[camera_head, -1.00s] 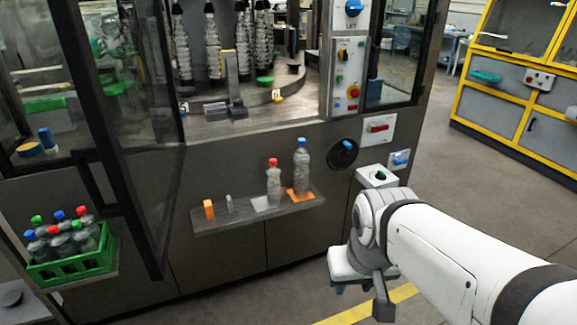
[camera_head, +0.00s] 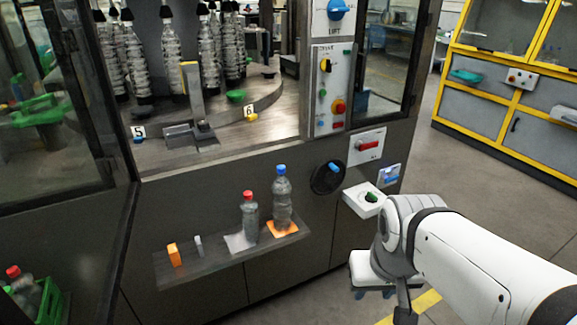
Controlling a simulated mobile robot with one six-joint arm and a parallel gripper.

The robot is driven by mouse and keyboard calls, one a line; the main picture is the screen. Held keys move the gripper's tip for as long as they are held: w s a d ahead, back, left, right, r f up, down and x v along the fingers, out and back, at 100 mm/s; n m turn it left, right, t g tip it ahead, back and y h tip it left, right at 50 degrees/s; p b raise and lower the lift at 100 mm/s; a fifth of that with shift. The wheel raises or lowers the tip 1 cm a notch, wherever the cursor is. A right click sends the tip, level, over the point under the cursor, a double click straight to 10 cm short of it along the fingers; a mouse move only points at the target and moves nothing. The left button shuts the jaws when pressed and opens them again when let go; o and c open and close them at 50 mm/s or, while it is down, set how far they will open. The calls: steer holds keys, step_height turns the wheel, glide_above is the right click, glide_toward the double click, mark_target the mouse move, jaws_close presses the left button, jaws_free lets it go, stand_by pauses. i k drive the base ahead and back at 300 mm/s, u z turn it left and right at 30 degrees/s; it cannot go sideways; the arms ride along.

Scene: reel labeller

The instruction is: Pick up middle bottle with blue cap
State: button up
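A clear bottle with a blue cap (camera_head: 282,203) stands upright on an orange square on the small shelf of the machine. A clear bottle with a red cap (camera_head: 249,217) stands to its left on a pale square. The green crate (camera_head: 50,300) is cut off at the lower left, and one red-capped bottle (camera_head: 27,290) shows in it; the blue-capped bottles in the crate are out of view now. My gripper (camera_head: 386,300) is at the lower right, apart from all bottles. Its fingers are partly cut off and dark, so its opening is unclear.
The shelf (camera_head: 205,260) also holds an orange block (camera_head: 174,255) and a small grey piece (camera_head: 199,246). A dark-framed glass door (camera_head: 120,200) stands at left. Open floor lies at right.

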mark_target(281, 186)
steer(key=u, duration=0.45)
steer(key=i, duration=1.2)
steer(key=u, duration=0.9)
